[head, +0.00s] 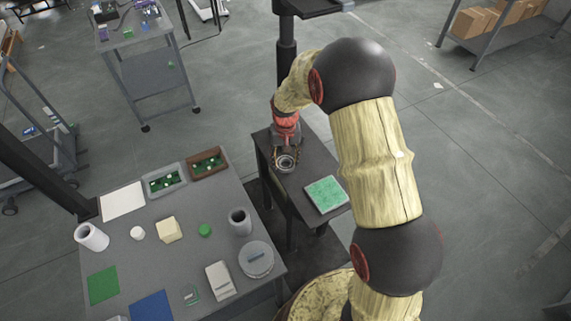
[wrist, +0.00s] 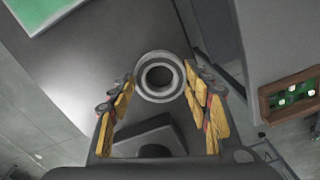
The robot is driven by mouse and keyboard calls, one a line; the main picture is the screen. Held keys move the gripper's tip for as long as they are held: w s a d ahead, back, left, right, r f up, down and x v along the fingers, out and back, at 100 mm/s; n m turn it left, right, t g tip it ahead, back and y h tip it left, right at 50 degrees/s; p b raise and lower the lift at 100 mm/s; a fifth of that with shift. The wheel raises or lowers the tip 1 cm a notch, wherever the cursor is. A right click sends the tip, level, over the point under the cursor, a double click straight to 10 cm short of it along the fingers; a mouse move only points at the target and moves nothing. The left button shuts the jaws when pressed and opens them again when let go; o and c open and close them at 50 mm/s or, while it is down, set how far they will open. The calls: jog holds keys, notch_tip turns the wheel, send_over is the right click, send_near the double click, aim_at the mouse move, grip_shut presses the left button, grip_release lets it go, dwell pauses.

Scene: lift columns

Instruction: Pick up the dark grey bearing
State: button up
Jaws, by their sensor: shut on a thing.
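The bearing (wrist: 142,86), a round grey ring with a dark hole, sits between the fingertips of my gripper (wrist: 160,84) in the wrist view. The yellow finger pads stand on either side of it, shut on it. In the head view the bearing (head: 285,163) shows just below my gripper (head: 287,155), over the small dark side table (head: 312,221). I cannot tell whether it touches the table top.
A green board (head: 326,194) lies at the front of the side table. The larger grey table (head: 140,262) at left holds a dark grey cup (head: 240,221), a round container (head: 256,259), a brown tray (head: 207,163) and several other items.

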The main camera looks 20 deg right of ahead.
jog(key=c, duration=0.6)
jog(key=shift+c, duration=0.3)
jog(key=shift+r, duration=0.15)
jog(key=shift+r, duration=0.55)
jog(key=s+a+r+p, duration=0.2)
jog(key=s+r+p, duration=0.1)
jog(key=s+r, duration=0.9)
jog(key=shift+s+r+p, duration=0.3)
jog(key=shift+s+r, duration=0.1)
jog(key=shift+s, duration=0.55)
